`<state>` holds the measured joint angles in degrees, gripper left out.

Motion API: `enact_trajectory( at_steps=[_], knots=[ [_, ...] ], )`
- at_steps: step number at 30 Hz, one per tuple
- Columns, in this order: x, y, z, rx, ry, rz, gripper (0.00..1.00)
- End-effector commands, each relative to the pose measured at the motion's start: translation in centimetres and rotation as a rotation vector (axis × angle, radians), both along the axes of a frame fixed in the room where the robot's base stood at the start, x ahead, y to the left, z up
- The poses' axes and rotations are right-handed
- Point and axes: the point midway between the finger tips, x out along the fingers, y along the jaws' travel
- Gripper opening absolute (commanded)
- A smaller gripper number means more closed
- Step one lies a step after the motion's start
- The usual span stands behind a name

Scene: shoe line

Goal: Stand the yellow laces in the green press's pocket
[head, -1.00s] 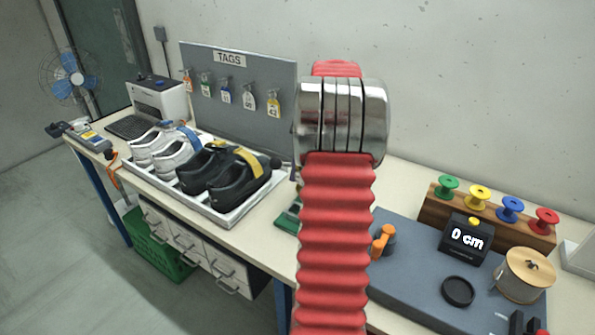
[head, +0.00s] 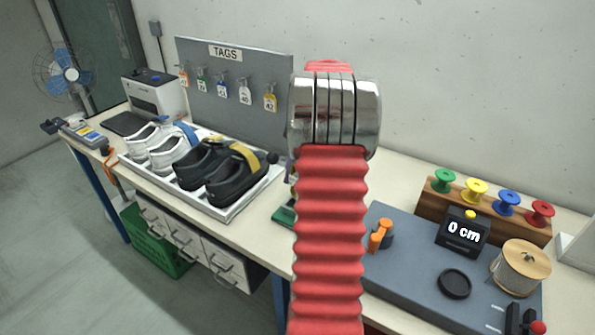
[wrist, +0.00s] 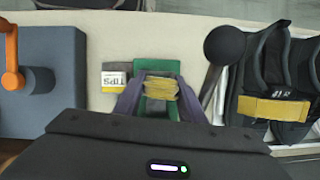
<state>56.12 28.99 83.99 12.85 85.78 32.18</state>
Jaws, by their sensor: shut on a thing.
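In the wrist view the yellow laces (wrist: 161,89) are a small bundle between the two purple fingers of my gripper (wrist: 160,96). My gripper is shut on them and holds them over the green press (wrist: 158,67). The press's green body shows behind and below the bundle; its pocket cannot be made out. I cannot tell whether the laces touch the press. In the head view only an edge of the green press (head: 285,214) shows left of my red arm, which hides the laces and most of my gripper.
A grey box marked TIPS (wrist: 113,79) is close left of the press. A tray (head: 232,212) with white and black shoes stands left in the head view. A blue-grey bench unit (head: 405,268) with an orange lever, display and spool is at right. A tag board (head: 240,90) stands behind.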

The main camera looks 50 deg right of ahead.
Motion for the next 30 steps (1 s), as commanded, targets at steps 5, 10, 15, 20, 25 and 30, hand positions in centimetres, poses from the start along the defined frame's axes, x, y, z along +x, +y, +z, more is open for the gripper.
enact_trajectory(
  at_steps=[5, 10, 15, 20, 25, 30],
  knots=[
    [0.0, 0.0, -0.9, 0.001, 0.000, 0.000, 0.15],
    [0.0, 0.0, -1.7, 0.000, 0.000, 0.000, 0.15],
    [0.0, 0.0, -2.6, 0.001, 0.001, 0.000, 0.15],
    [0.0, 0.0, -3.4, 0.001, 0.001, 0.000, 0.15],
    [0.0, 0.0, -4.2, 0.000, 0.000, 0.000, 0.15],
    [0.0, 0.0, -5.0, 0.001, 0.001, 0.001, 0.15]
  ],
)
